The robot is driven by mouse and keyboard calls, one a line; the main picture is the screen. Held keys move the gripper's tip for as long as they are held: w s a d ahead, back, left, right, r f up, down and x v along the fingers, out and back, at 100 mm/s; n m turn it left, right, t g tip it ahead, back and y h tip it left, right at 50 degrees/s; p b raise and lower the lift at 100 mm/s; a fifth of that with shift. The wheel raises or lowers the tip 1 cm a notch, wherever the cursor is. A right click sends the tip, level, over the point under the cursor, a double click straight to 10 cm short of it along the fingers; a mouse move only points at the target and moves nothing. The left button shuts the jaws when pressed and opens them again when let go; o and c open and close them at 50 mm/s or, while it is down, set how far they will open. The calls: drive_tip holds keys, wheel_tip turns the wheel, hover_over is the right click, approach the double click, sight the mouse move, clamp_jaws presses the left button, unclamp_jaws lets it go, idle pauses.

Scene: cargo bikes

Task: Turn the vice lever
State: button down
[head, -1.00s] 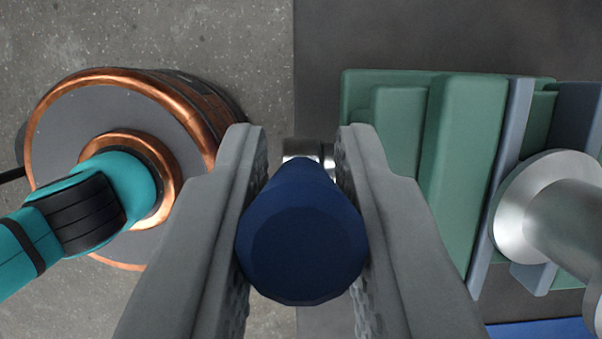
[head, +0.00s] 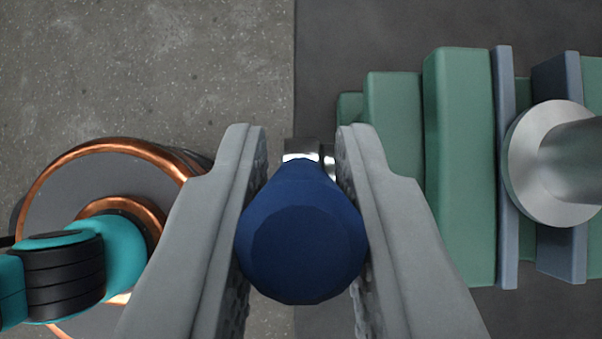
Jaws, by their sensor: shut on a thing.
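The vice lever shows as a dark blue faceted handle (head: 303,240), seen end-on, with a shiny metal part (head: 303,150) beyond it. My gripper (head: 303,165) has its two grey fingers on either side of the handle and is shut on it. The vice (head: 462,170) is a green block body with blue-grey jaw plates, to the right of my gripper. A metal cylinder with a round flange (head: 550,165) stands at the jaws on the far right. The rest of the lever behind the handle is mostly hidden.
A copper-rimmed grey round thing (head: 60,190) with a teal and black jointed part (head: 65,275) is at the lower left. The speckled grey floor (head: 150,70) at upper left is clear. A dark surface (head: 400,30) lies under the vice.

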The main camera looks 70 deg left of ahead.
drive_tip(key=c, duration=1.3)
unclamp_jaws()
drive_tip(key=shift+d, duration=0.1)
drive_tip(key=v, duration=1.7)
drive_tip(key=shift+r, duration=0.1)
